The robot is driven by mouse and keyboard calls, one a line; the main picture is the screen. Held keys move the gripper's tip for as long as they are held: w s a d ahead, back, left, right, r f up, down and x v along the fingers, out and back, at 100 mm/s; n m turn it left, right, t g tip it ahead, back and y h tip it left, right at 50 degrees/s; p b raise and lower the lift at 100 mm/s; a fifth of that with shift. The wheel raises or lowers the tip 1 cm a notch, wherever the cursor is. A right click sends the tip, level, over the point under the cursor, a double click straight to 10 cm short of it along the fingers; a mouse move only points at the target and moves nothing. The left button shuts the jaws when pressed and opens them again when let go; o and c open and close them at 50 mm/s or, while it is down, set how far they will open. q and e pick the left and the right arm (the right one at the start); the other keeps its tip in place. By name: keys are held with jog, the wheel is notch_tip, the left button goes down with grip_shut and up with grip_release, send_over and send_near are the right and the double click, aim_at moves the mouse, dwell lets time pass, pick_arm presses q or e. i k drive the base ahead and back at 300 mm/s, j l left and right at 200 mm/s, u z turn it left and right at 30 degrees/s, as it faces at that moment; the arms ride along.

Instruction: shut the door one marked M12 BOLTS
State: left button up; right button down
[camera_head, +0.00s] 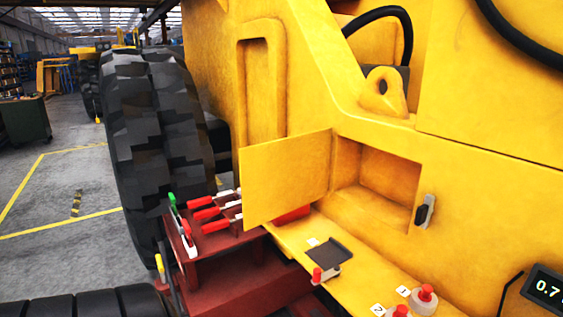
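A yellow door (285,178) stands open on the side of a yellow machine, swung out to the left from its opening. The compartment (375,185) behind it is open, and I see no contents in it. A black latch or handle on a light plate (424,212) sits just right of the opening. I can read no M12 BOLTS marking on the door. Neither of my grippers shows in this view.
A yellow ledge below carries a dark flat plate (329,252), a red-knobbed switch (318,275) and red buttons (426,293). Red-and-white levers (212,207) stand left of the door. A large tyre (150,130) is further left. A display (546,288) is lower right.

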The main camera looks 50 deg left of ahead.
aim_at(278, 178)
jog(key=j+z, duration=0.1)
jog(key=j, duration=0.45)
jog(key=k+j+z, duration=0.1)
jog(key=j, duration=0.45)
jog(key=k+j+z, duration=0.1)
jog(key=j, duration=0.4)
jog(key=k+j+z, duration=0.1)
jog(key=j, duration=0.45)
